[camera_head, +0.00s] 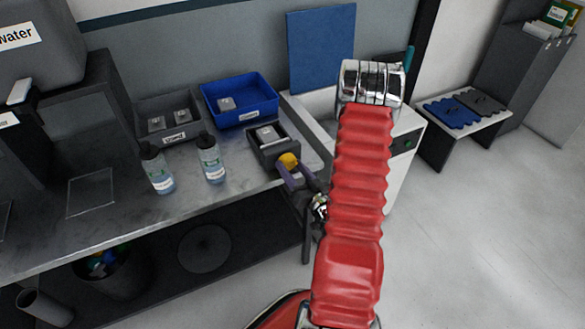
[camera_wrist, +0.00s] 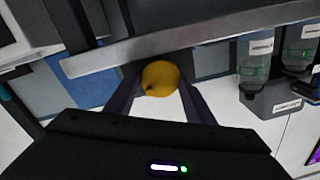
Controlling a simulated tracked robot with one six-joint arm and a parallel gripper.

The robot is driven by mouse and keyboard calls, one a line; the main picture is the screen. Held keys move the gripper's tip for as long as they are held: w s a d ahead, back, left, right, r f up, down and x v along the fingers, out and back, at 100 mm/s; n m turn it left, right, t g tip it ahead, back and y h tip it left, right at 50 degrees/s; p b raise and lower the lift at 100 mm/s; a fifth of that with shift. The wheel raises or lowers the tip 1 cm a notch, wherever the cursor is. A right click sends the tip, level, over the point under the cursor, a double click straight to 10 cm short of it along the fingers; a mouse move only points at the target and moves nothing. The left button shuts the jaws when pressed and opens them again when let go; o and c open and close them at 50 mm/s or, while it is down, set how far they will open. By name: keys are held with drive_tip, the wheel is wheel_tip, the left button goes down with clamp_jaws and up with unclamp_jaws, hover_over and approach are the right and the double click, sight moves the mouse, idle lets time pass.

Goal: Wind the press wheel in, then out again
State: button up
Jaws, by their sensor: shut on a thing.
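The press wheel shows as a round yellow knob (camera_head: 288,160) on the front of a small dark press (camera_head: 268,143) at the bench's right end. A pale block lies in the press's top. My gripper (camera_head: 291,172) is shut on the yellow wheel, its two dark fingers on either side of it. In the wrist view the wheel (camera_wrist: 161,79) sits between the fingertips, under the bench edge in the picture. My red sleeved arm (camera_head: 352,200) hides part of the area to the right of the press.
Two clear bottles (camera_head: 211,158) stand left of the press. A blue tray (camera_head: 240,99) and a dark tray (camera_head: 169,118) are behind. A white cabinet (camera_head: 404,155) stands right of the bench, partly behind my arm. Open floor lies at the lower right.

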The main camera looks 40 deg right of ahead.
drive_tip(key=shift+n, duration=0.4)
drive_tip(key=n, duration=0.5)
drive_tip(key=shift+a, duration=0.1)
drive_tip(key=n, duration=0.3)
drive_tip(key=shift+g, duration=0.4)
drive_tip(key=shift+a+n+h, duration=0.1)
drive_tip(key=shift+n+h, duration=0.2)
drive_tip(key=shift+n, duration=1.3)
drive_tip(key=o, duration=1.1)
drive_tip(key=shift+c, duration=0.2)
